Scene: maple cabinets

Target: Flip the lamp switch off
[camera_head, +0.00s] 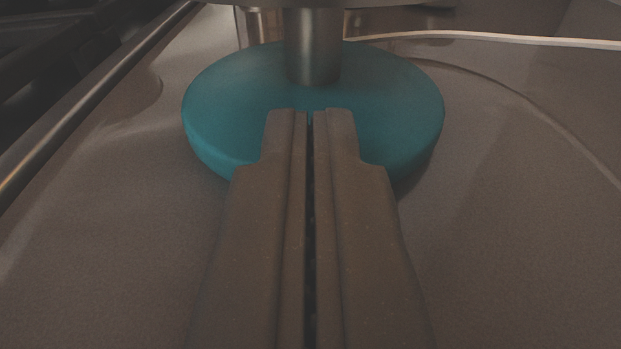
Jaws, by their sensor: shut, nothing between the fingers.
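The lamp's round teal base (225,105) sits on the grey-brown surface at the top middle of the view. A metal post (313,50) rises from its middle. The underside of a wider part (400,4) shows at the top edge; the rest of the lamp is out of view. I cannot make out a switch. My gripper (311,112) is shut and empty. Its fingertips overlap the front of the teal base in the picture, just below the post. I cannot tell whether they touch it.
A pale cord (480,36) runs to the right behind the base. A metal edge (85,105) runs along the left, with a dark area beyond it. The surface (520,210) to the right of the base is clear.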

